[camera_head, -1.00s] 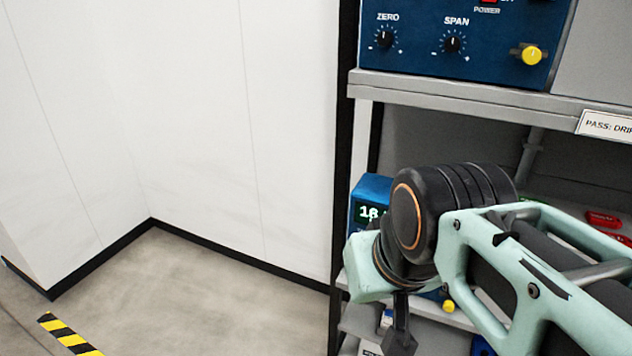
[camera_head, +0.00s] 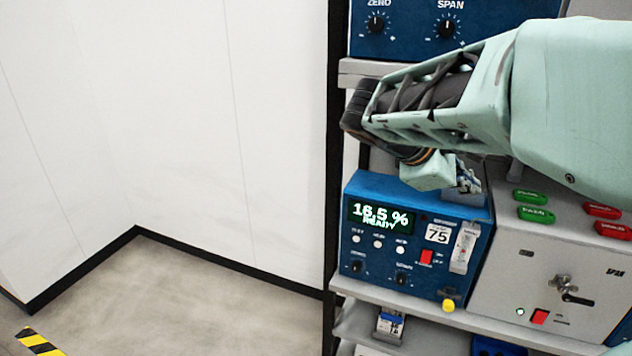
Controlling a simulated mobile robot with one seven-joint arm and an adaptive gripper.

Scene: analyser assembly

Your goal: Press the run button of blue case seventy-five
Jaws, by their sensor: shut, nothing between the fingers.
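The blue case (camera_head: 420,288) marked 75 stands on the shelf right of centre, its front facing me. Its lit display (camera_head: 380,216) reads about 16.5 % with READY below. Under the display is a row of three small pale round buttons (camera_head: 378,244); their labels are too blurred to read, so I cannot tell which is run. My gripper (camera_head: 468,181) is shut and empty, small and partly hidden, near the case's top right, apart from the buttons.
A grey unit (camera_head: 540,268) with green and red tags on top stands right of the case. A larger blue case (camera_head: 405,40) with ZERO and SPAN knobs sits on the shelf above. The shelf edge (camera_head: 360,70) runs close to my arm.

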